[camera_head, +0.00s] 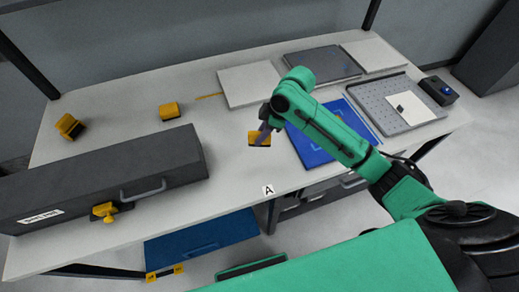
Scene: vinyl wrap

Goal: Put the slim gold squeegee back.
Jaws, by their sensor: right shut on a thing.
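A gold squeegee (259,142) with a dark lower edge is at my right gripper (263,131), over the middle of the white table. The gripper points down and is shut on the squeegee. Its fingertips are small and partly hidden by the wrist. I cannot tell whether the squeegee touches the table. Two similar yellow squeegee-like pieces stand apart on the left of the table, one at the far left (69,126) and one nearer the middle (169,111). A thin gold strip (208,96) lies farther back. My left gripper is not in view.
A long dark box (100,175) with a handle and yellow latch fills the front left. A blue panel (309,147) lies under my right arm. White panels (250,84) and a grey perforated tray (372,101) lie at the right. A label "A" (268,190) marks the front edge.

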